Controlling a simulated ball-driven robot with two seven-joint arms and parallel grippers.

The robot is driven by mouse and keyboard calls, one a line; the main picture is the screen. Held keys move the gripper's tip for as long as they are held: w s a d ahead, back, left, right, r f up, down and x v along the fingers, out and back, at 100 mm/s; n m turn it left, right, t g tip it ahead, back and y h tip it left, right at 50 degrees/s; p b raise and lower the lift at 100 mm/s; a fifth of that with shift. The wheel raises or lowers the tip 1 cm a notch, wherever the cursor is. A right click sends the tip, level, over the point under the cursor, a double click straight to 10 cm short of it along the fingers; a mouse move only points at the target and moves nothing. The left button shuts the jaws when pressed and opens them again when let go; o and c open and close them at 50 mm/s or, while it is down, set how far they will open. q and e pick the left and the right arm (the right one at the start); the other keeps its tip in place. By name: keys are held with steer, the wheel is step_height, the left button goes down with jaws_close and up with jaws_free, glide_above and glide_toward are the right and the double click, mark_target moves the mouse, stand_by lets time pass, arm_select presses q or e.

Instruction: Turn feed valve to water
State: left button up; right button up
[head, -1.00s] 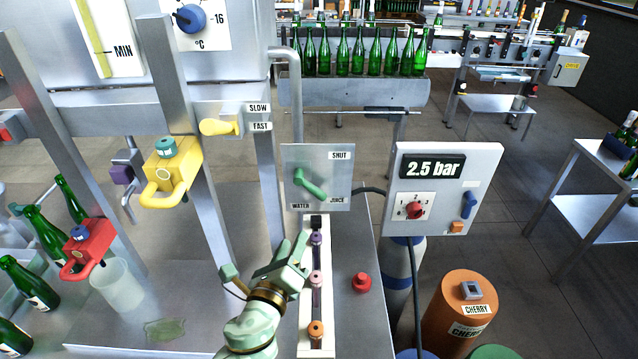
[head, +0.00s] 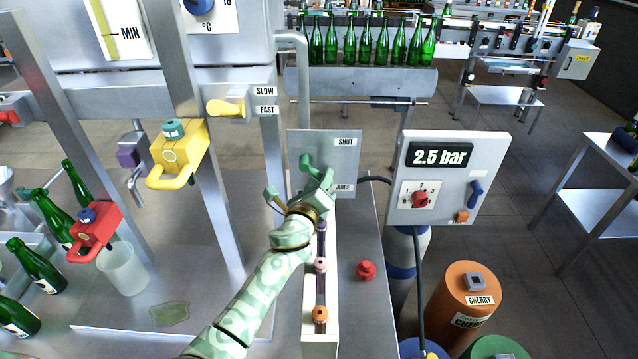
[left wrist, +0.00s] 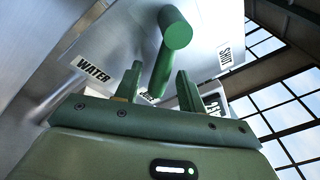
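The feed valve is a grey panel (head: 345,158) with a green lever (head: 308,162) and the labels SHUT, WATER and JUICE. My left gripper (head: 318,182) is in front of the panel and hides the lower lever and the WATER label in the head view. In the left wrist view the lever (left wrist: 166,72) runs from its round hub down toward the JUICE label, partly hidden. The fingers of my left gripper (left wrist: 160,88) stand apart on either side of the lever's lower end. I see no clear contact. My right gripper is not in view.
A pressure panel (head: 450,185) reading 2.5 bar stands to the right of the valve. A white strip with several coloured knobs (head: 320,265) runs below my left wrist. A red knob (head: 366,270) sits beside it. The yellow-handled tap (head: 178,153) is to the left.

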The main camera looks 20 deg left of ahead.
arm_select(q)
jaws_close()
steer(key=m+p, duration=0.1)
steer(key=p, duration=0.1)
steer(key=a+m+g+p, duration=0.1)
steer(key=m, duration=0.1)
steer(key=a+m+p, duration=0.1)
steer(key=p, duration=0.1)
steer(key=shift+s+f+y+p, duration=0.3)
steer(key=m+p, duration=0.1)
steer(key=a+m+p, duration=0.1)
steer(key=m+g+p, duration=0.1)
steer(key=p, duration=0.1)
steer(key=shift+s+a+f+m+y, duration=0.3)
steer(key=shift+m+y, duration=0.1)
steer(key=shift+f, duration=0.1)
jaws_free()
